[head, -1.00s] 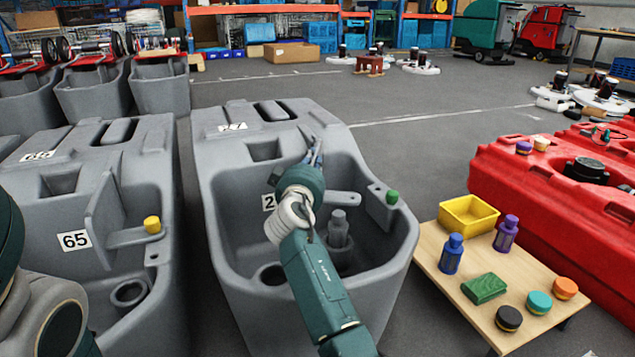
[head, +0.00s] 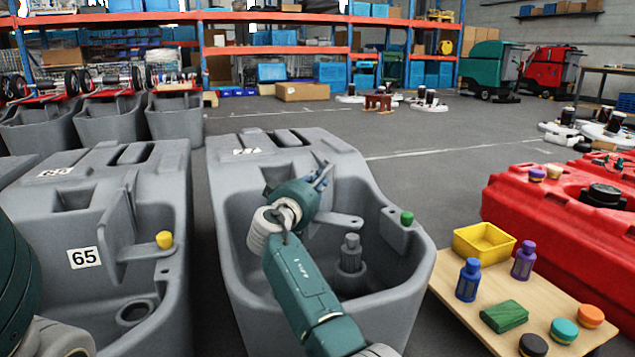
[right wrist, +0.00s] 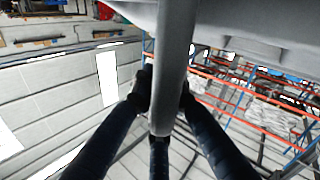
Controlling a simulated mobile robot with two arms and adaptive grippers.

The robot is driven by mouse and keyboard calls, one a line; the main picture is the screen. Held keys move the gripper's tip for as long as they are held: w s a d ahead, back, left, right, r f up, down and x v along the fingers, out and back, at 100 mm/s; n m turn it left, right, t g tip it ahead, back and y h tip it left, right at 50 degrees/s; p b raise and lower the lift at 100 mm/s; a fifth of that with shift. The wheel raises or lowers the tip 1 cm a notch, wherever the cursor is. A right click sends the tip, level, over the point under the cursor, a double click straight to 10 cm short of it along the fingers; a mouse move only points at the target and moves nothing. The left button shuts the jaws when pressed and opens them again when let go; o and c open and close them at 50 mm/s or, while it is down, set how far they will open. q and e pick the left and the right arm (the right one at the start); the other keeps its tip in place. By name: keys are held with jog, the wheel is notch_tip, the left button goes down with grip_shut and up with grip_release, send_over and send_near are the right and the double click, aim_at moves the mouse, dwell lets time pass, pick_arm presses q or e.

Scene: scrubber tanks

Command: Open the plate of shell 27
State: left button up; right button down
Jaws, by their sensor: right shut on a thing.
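Shell 27 is the grey tank (head: 235,215) in the middle of the head view. The label on its top (head: 246,151) is hard to read, and my right arm crosses its open basin. My right gripper (head: 322,176) is over the basin. In the right wrist view the gripper (right wrist: 166,92) is shut on a long grey edge (right wrist: 174,50), which looks like the plate. In the head view the plate is mostly hidden behind the gripper and arm, so I cannot tell its angle. A green knob (head: 406,218) sits on the basin's right rim. My left gripper is out of view.
Shell 65 (head: 150,230) stands close on the left, with its upright plate (head: 118,225) and a yellow knob (head: 164,240). At right, a low wooden table (head: 462,312) holds bottles, a yellow bin (head: 484,243) and several pucks. A red tank (head: 530,215) is behind it.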

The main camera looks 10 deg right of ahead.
jog(key=shift+a, duration=0.1)
jog(key=c, duration=1.7)
grip_release()
jog(key=shift+c, duration=0.2)
notch_tip(320, 180, up, 10)
jog(key=shift+f, duration=0.1)
jog(key=shift+c, duration=0.5)
